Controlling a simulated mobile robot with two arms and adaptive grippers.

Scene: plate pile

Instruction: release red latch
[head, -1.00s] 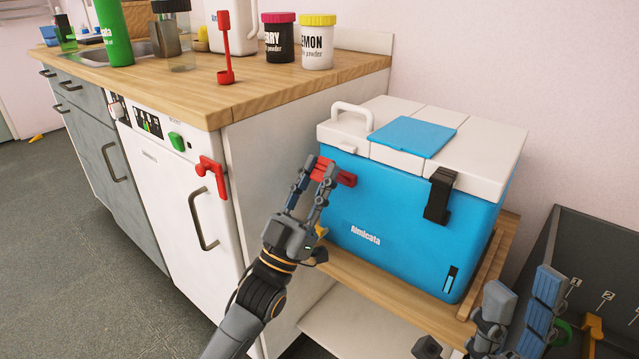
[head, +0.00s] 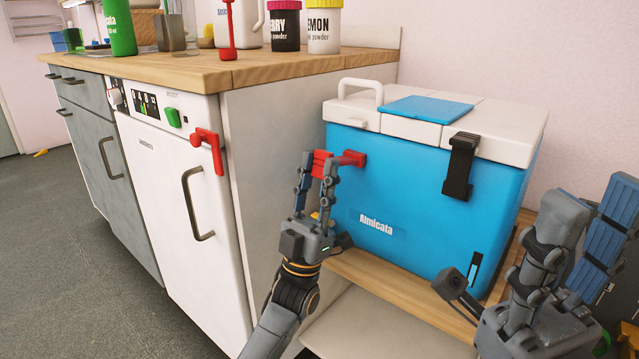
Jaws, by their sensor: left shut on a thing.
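The blue cooler box (head: 415,190) with a white lid (head: 505,117) stands on a wooden shelf. Its red latch (head: 352,158) is at the left of the front face, below the lid rim, and sticks out toward my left gripper. My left gripper (head: 320,162) is shut on the latch's outer end, with its fingertips on either side of it; they hide part of the latch. A black latch (head: 460,165) lies against the lid and front at the right. My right gripper (head: 590,210) is open and empty in front of the box's right side.
A white appliance with a red handle-shaped catch (head: 210,145) and a grey door handle (head: 197,203) stands at the left. The wooden counter (head: 180,72) above it holds bottles and jars. Open floor (head: 75,240) lies at far left.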

